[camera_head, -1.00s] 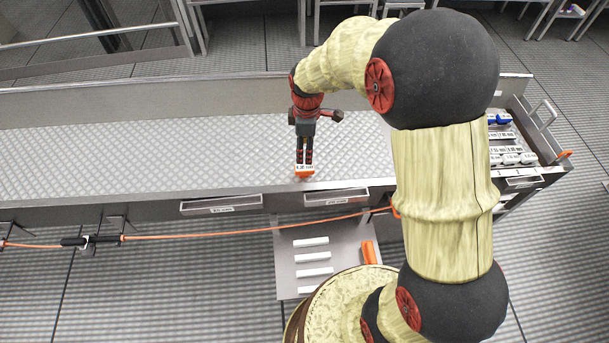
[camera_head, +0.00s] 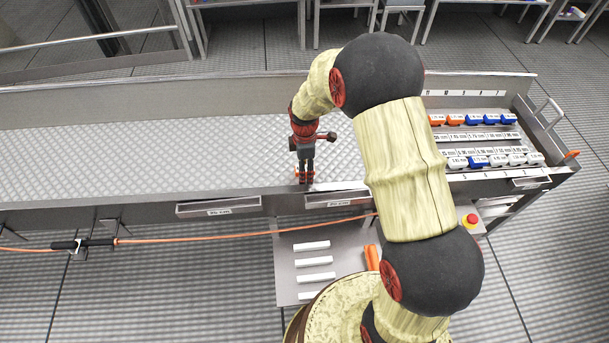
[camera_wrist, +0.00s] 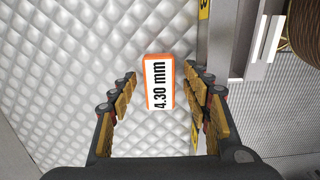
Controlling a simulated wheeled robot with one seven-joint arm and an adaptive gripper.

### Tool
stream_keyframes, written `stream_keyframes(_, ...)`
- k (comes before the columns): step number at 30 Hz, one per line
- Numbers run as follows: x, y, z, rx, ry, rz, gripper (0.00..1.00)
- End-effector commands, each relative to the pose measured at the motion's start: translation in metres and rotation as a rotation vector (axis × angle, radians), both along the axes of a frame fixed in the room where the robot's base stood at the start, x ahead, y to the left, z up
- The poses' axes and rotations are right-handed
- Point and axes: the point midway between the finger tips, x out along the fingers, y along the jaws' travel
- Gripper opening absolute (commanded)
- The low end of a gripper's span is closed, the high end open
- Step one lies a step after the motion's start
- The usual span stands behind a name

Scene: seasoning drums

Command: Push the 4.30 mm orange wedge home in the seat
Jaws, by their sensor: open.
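The orange wedge (camera_wrist: 160,84), with a white top label reading "4.30 mm", shows in the wrist view on the quilted metal surface (camera_wrist: 60,70). It lies between and slightly beyond the fingertips of my gripper (camera_wrist: 159,84), with a gap on both sides, narrower on the right. My gripper is open, and its fingers do not touch the wedge. In the head view my gripper (camera_head: 304,179) points down close to the front edge of the bench; the wedge cannot be made out there among the fingertips. I cannot make out the seat clearly in either view.
At right, a rack (camera_head: 528,128) holds rows of labelled orange, blue and white pieces. Drawers (camera_head: 219,206) line the bench front. A low shelf (camera_head: 285,262) bears white bars and an orange piece (camera_head: 372,257). An orange cable (camera_head: 200,236) runs in front. The bench is clear to the left.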

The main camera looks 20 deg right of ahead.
Motion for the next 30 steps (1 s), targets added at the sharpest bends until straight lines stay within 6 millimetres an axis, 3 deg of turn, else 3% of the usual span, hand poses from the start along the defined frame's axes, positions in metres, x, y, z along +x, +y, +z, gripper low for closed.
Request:
stream_keyframes(7,0.0012,0.0002,-0.0008,0.000,-0.003,0.000,0.48)
stream_keyframes(30,0.0011,0.0003,-0.0008,0.000,-0.003,0.000,0.04)
